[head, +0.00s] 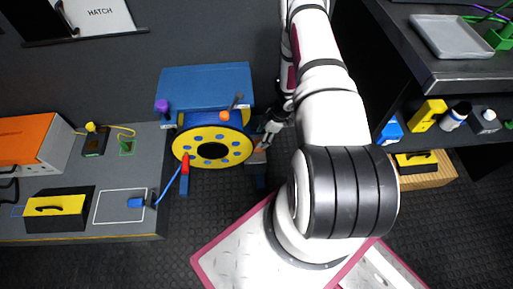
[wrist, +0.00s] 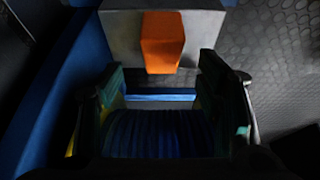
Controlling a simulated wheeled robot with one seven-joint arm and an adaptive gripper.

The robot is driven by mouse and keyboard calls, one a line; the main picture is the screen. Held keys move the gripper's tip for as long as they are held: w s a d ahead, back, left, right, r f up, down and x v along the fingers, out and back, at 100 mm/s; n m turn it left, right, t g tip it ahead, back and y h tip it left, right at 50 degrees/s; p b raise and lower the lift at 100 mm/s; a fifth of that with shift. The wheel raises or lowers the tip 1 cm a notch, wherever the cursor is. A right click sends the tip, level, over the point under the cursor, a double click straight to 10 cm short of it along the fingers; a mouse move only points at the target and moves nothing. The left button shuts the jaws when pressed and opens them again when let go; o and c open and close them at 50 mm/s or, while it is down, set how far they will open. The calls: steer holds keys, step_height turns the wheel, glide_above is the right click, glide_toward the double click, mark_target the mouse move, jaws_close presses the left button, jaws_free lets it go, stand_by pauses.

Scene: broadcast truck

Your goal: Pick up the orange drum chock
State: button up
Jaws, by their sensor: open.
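The orange drum chock (wrist: 162,42) is a small block on a grey plate (wrist: 205,28) in the wrist view. It lies just beyond my fingertips, roughly centred between them. My gripper (wrist: 162,72) is open, with a dark finger on each side and nothing held. In the head view my gripper (head: 268,134) reaches down at the right side of the yellow cable drum (head: 183,150). There the chock is mostly hidden by the gripper, and I cannot make out its outline.
A blue stand (head: 205,77) is behind the drum. A blue ribbed surface (wrist: 155,135) lies below the fingers in the wrist view. A grey bench with a yellow-topped box (head: 55,206) is at left. Dark shelves (head: 470,70) stand at right. Some dark floor (head: 205,215) is clear in front.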

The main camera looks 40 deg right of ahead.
steer(key=shift+s+b+x, duration=0.15)
steer(key=shift+b+x, duration=0.6)
steer(key=shift+x, duration=0.65)
steer(key=shift+s+b+x, duration=0.1)
steer(key=shift+b+x, duration=0.65)
steer(key=shift+x, duration=0.65)
steer(key=shift+d, duration=0.1)
steer(key=shift+c, duration=0.2)
steer(key=c, duration=1.3)
